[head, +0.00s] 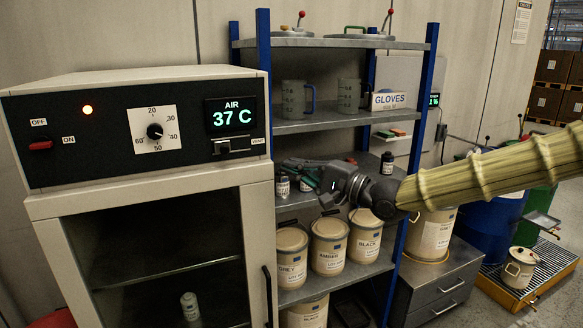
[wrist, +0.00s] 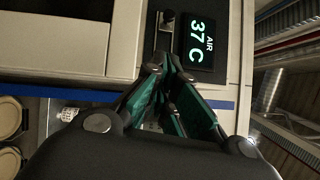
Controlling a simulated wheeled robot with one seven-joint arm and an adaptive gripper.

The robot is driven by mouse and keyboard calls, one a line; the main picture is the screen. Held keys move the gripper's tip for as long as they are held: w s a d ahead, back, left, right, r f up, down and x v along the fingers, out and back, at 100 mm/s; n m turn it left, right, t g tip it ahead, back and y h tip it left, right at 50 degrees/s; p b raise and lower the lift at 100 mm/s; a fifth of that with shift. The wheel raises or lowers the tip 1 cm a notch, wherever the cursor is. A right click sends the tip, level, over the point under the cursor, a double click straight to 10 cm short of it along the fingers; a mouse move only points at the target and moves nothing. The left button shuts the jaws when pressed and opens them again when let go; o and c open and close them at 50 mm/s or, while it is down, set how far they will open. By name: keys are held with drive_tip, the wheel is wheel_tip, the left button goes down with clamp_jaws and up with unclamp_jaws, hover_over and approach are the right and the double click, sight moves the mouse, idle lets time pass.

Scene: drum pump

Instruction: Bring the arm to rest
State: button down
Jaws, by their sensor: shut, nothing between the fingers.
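My gripper (head: 300,172) is in the middle of the head view, in front of the blue-post shelf rack. My arm, in a ribbed tan sleeve, reaches in from the right edge. In the wrist view my gripper's green-padded fingers (wrist: 168,75) are closed together with nothing between them. They point toward the oven's control panel (wrist: 222,40) with its 37 C display. In the head view the oven (head: 230,170) stands just left of my gripper. I cannot tell the exact gap between them.
The shelf rack (head: 345,126) holds jugs, a gloves box and small bottles. Tan paint drums (head: 330,246) labelled grey, amber and black stand below my gripper. A small bottle (head: 190,306) stands inside the oven. A grey drawer cabinet (head: 437,290) and a blue drum (head: 490,225) are at right.

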wheel_tip(320, 180, down, 22)
drive_tip(key=s+a+g+h, duration=0.2)
drive_tip(key=s+h, duration=0.1)
drive_tip(key=h, duration=0.1)
drive_tip(key=s+d+f+n+g+h, duration=0.15)
drive_tip(key=s+f, duration=0.35)
drive_tip(key=f, duration=0.6)
drive_tip(key=s+f+g+h, duration=0.15)
drive_tip(key=s+f, duration=0.25)
drive_tip(key=f, duration=0.7)
drive_tip(key=s+d+f+n+g+h, duration=0.2)
drive_tip(key=s+d+f, duration=0.3)
drive_tip(key=s, duration=0.5)
drive_tip(key=s+d+f+n+g+h+b, duration=0.1)
drive_tip(key=s+d+f+n+g+h, duration=0.1)
drive_tip(key=s+d+f, duration=0.3)
drive_tip(key=s+d+f+n+g+h+b, duration=0.1)
drive_tip(key=s+d+f+n+g+h, duration=0.1)
drive_tip(key=s+f, duration=1)
drive_tip(key=s+d+n+h, duration=0.1)
drive_tip(key=s+d+h, duration=0.1)
drive_tip(key=s, duration=0.3)
drive_tip(key=shift+s+d+g, duration=0.2)
drive_tip(key=shift+d+g, duration=0.1)
drive_tip(key=shift+d, duration=0.5)
drive_tip(key=shift+f, duration=0.1)
